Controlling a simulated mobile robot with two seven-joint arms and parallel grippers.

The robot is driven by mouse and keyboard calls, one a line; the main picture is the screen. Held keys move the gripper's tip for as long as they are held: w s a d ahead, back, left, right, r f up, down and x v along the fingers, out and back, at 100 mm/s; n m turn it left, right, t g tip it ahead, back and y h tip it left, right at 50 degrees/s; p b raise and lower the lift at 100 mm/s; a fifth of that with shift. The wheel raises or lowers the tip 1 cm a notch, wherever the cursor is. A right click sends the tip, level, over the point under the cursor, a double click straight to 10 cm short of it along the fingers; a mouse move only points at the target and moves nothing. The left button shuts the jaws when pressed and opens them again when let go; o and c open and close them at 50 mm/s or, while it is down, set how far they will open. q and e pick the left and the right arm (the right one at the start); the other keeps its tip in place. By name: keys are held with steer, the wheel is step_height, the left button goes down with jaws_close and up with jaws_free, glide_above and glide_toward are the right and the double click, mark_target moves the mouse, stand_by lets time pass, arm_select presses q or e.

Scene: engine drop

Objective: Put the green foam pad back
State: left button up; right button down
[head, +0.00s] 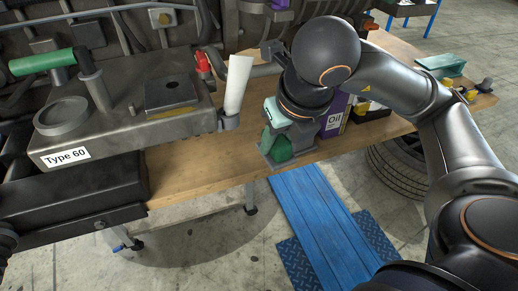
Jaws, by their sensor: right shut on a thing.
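My right gripper (284,136) is at the front edge of the wooden workbench (200,168), pointing down. It is shut on a green piece, which I take to be the green foam pad (278,146). The gripper and wrist hide part of the pad. Grey parts show around and below the pad, and I cannot tell whether it touches the bench. My left gripper is not in view.
An engine block labelled Type 60 (66,157) fills the left, with a white cylinder (238,84) at its right end. An oil box (333,122) stands just right of my gripper. A teal object (440,64) lies farther right. A tyre (396,168) is below the bench.

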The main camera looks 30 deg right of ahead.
steer(key=w+d+f, duration=0.1)
steer(key=w+f, duration=0.2)
steer(key=w, duration=0.1)
steer(key=w+d+f, duration=0.2)
steer(key=w+f, duration=0.1)
steer(key=w, duration=0.1)
steer(key=w+d+f, duration=0.1)
steer(key=w+f, duration=0.2)
steer(key=w, duration=0.1)
steer(key=shift+w+d+f, duration=0.1)
steer(key=shift+w+d, duration=0.2)
steer(key=x, duration=0.3)
steer(key=shift+s+f, duration=0.25)
steer(key=shift+f, duration=0.05)
steer(key=shift+f+b, duration=0.3)
steer(key=shift+c, duration=2.2)
jaws_free()
